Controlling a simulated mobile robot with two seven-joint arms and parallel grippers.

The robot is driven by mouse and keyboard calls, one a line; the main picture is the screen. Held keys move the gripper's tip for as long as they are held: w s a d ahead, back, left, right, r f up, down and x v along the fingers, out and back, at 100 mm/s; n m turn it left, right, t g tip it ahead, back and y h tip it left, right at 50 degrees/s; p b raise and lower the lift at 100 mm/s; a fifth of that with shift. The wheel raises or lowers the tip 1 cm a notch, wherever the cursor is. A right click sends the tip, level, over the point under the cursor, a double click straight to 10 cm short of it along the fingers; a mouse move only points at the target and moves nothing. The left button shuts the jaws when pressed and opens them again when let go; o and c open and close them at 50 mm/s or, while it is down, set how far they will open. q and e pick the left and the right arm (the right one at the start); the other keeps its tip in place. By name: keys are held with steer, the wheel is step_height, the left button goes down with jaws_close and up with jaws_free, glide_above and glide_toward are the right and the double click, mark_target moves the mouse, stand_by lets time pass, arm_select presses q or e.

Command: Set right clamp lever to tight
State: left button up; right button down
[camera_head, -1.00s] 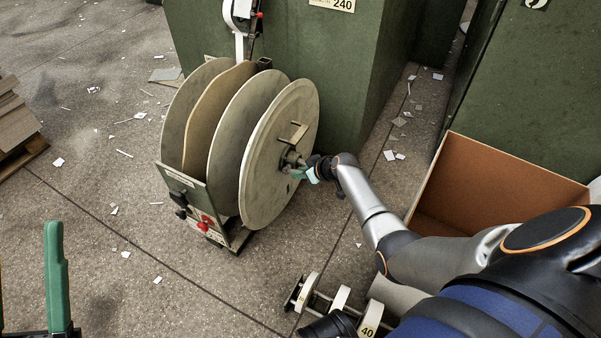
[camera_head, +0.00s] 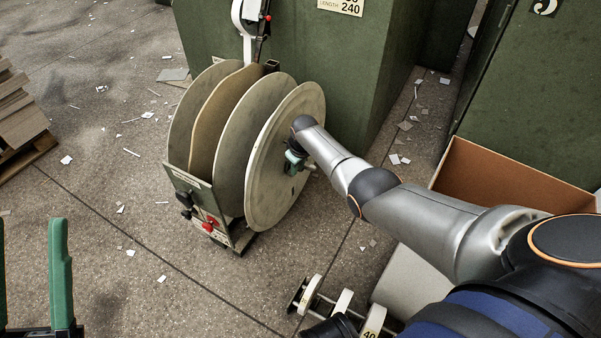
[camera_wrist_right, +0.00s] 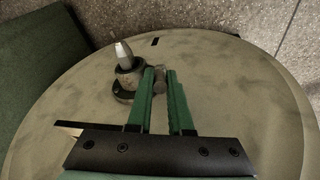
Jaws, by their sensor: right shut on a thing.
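The reel with large round discs stands by the green machine, and its front disc (camera_head: 265,190) faces my right arm. My right gripper (camera_head: 290,163) is at the hub of this disc, partly hidden by my wrist. My left gripper (camera_head: 30,225) is open and empty at the lower left, cut by the edge.
The green machine (camera_head: 290,70) rises behind the reel. An open cardboard box (camera_head: 490,175) stands at the right. A small rack with white wheels (camera_head: 342,302) is at the bottom. Paper scraps litter the floor.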

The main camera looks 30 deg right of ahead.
arm_select(q)
steer(key=shift+w+d+f+b, duration=0.1)
steer(key=shift+d+f+b, duration=0.1)
steer(key=shift+f+b, duration=0.7)
arm_select(e)
steer(key=shift+w+a+r+g+h, duration=0.1)
steer(key=shift+w+g+h, duration=0.2)
steer(key=shift+g, duration=0.2)
arm_select(q)
steer(key=shift+f, duration=0.2)
arm_select(e)
steer(key=c, duration=0.8)
jaws_free()
steer(key=shift+c, duration=0.2)
arm_select(q)
steer(key=shift+r+p, duration=0.1)
steer(key=shift+p, duration=0.25)
arm_select(e)
steer(key=shift+r, duration=0.1)
arm_select(q)
step_height(320, 180, up, 12)
steer(key=a+p, duration=0.1)
steer(key=p, duration=1)
steer(key=shift+s+a+r+m+t+p, duration=0.2)
steer(key=shift+s+m+t+p, duration=0.1)
steer(key=shift+t, duration=0.1)
arm_select(e)
steer(key=v, duration=1.2)
steer(key=shift+s, duration=0.15)
steer(key=shift+r, duration=0.15)
